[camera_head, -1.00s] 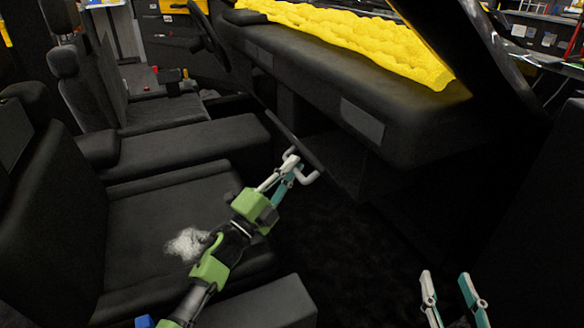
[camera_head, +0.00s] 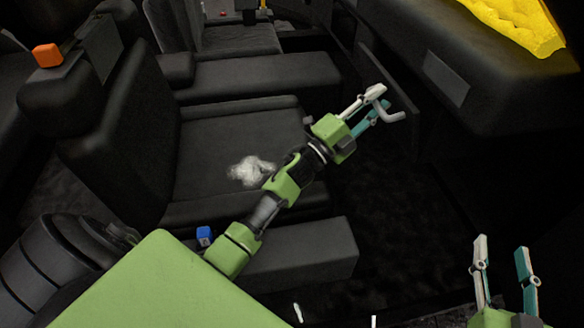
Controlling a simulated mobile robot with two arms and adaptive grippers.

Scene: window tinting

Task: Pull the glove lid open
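The glove lid (camera_head: 378,72) is a thin dark panel standing out from the dashboard's underside at the upper right centre. A pale U-shaped handle (camera_head: 398,117) sits on its near side. My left gripper (camera_head: 379,100) reaches up from the lower left, with its white and teal fingers close together on the handle, apparently closed around it. The fingertips partly cover the handle. My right gripper (camera_head: 502,248) is at the lower right, with its fingers spread and nothing between them, well away from the lid. The glove compartment's inside is too dark to make out.
The black dashboard (camera_head: 500,85) carries yellow padded material (camera_head: 515,22). An orange block (camera_head: 47,55) sits on a headrest. A blue item (camera_head: 204,235) is near the seat. The dark footwell looks open.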

